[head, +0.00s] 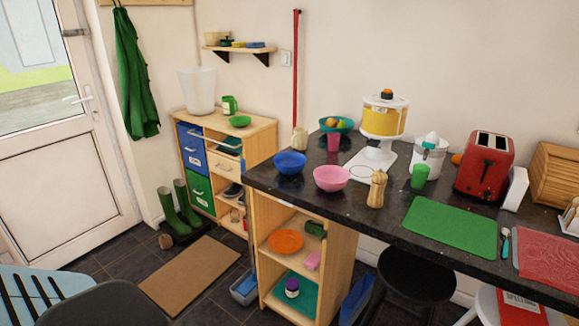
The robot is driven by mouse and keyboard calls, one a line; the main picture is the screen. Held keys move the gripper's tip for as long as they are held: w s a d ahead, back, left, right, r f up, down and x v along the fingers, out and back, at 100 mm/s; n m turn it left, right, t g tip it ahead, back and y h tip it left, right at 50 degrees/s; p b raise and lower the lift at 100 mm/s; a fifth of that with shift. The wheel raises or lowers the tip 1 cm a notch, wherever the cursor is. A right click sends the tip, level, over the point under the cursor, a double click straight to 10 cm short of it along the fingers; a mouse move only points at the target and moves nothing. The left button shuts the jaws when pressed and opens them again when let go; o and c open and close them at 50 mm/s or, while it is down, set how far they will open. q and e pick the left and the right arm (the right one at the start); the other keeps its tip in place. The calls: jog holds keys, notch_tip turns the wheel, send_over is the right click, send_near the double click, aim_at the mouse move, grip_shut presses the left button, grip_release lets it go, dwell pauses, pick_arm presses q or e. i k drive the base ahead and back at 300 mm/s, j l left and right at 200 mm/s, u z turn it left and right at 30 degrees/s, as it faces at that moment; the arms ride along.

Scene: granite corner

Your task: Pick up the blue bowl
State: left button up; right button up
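The blue bowl (290,162) sits upright on the dark granite counter (385,210), close to its left end. It looks empty. A pink bowl (331,179) stands to its right and a little nearer to me, with a small gap between them. Neither of my grippers shows in the head view, so I cannot see where they are relative to the bowl.
Behind the blue bowl stand a cream mug (299,139), a pink cup (334,142) and a teal fruit bowl (346,128). A black stool (415,283) stands before the counter; a brown mat (190,275) lies on the floor.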

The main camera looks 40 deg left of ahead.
aim_at(288, 163)
jog(key=i+j+u, duration=0.25)
jog(key=j, duration=0.3)
jog(key=i+j+u, duration=0.25)
jog(key=j, duration=0.3)
jog(key=i+j+u, duration=0.25)
jog(key=j, duration=0.25)
jog(key=i+j+u, duration=0.25)
jog(key=j, duration=0.15)
